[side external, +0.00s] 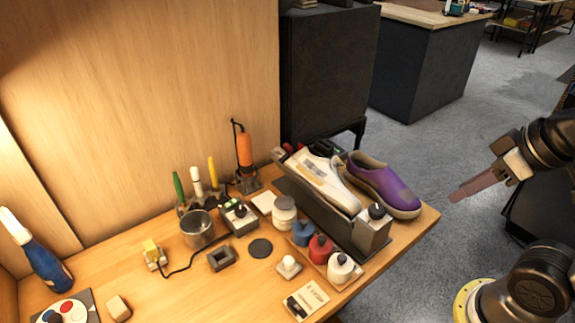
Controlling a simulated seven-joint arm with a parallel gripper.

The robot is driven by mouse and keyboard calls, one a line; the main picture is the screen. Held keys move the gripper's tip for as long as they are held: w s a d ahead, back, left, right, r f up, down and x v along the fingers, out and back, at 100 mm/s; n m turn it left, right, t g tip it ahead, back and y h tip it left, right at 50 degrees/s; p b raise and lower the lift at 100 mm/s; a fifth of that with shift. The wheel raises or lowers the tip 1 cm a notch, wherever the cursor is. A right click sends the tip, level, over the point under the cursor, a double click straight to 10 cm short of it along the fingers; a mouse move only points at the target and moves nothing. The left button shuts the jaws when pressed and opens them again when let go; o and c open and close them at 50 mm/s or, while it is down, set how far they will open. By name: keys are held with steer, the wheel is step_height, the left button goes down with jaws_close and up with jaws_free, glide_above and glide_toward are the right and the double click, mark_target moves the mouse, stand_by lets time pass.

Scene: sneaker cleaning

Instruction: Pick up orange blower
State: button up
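The orange blower (245,152) stands upright at the back of the wooden table, near the wooden wall panel. It has a dark tip and a dark cord or hose beside it, and its lower end sits in a dark stand (247,184). My gripper (457,195) is at the right, off the table's right edge and well apart from the blower. Its reddish fingers point left. They overlap in this view, so I cannot tell whether they are open or shut. No object shows clearly between them.
Brushes with green, white and yellow handles (196,182) stand left of the blower. A metal cup (197,229) and a control box (238,216) are in front. Several small bottles (320,248) line the front right.

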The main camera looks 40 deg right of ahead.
steer(key=o, duration=0.8)
steer(key=shift+c, duration=0.2)
steer(key=shift+w, duration=0.1)
